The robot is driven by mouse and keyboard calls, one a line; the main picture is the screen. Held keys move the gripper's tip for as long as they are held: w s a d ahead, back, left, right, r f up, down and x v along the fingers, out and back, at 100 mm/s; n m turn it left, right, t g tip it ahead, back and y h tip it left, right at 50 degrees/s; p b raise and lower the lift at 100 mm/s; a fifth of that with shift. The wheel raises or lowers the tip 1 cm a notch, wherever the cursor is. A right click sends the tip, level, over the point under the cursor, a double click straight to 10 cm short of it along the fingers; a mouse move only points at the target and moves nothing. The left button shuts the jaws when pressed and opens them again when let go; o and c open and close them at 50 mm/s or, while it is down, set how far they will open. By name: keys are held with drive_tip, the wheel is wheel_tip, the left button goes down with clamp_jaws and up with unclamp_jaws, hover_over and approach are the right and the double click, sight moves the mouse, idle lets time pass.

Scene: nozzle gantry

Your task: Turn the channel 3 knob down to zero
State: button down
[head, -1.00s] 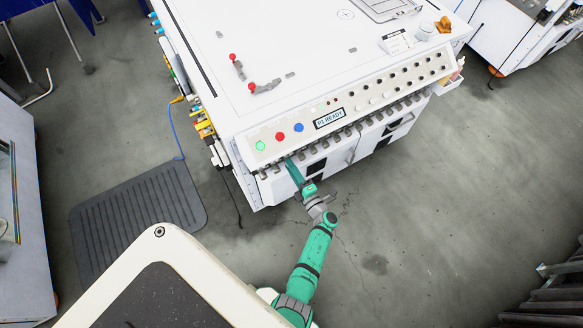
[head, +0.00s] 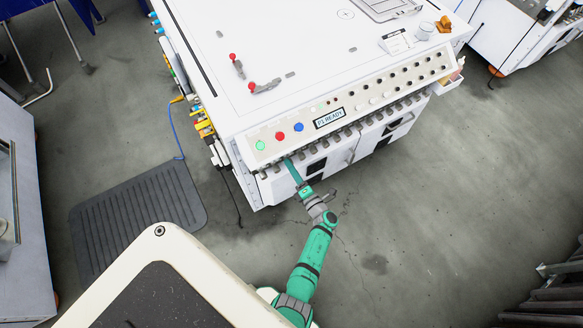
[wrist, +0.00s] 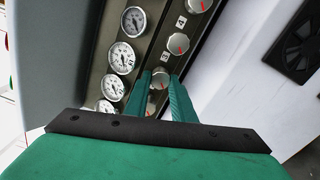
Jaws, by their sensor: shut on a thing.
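A row of round grey knobs with red pointer marks runs along a dark strip in the wrist view. One knob (wrist: 159,80) sits between the two green fingers of my gripper (wrist: 160,76), which is shut on it. Its red mark shows partly between the fingers. The small label (wrist: 165,57) just above it is too small to read surely; a label farther up looks like a 4 (wrist: 181,22). Another knob (wrist: 178,43) is above and a further one (wrist: 150,107) below. In the head view my gripper (head: 289,166) reaches under the front panel edge, hiding the knob.
Round white gauges (wrist: 122,57) line the strip left of the knobs. The white machine (head: 270,60) has a sloping panel with a green button (head: 260,145), red and blue buttons, and a display (head: 328,118). A dark mat (head: 140,220) lies on the floor at left.

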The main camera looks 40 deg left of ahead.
drive_tip(key=shift+s+f, duration=0.1)
drive_tip(key=c, duration=1.5)
unclamp_jaws()
drive_tip(key=shift+d, duration=0.1)
drive_tip(key=v, duration=1)
drive_tip(key=shift+s+d, duration=0.15)
drive_tip(key=shift+d, duration=0.15)
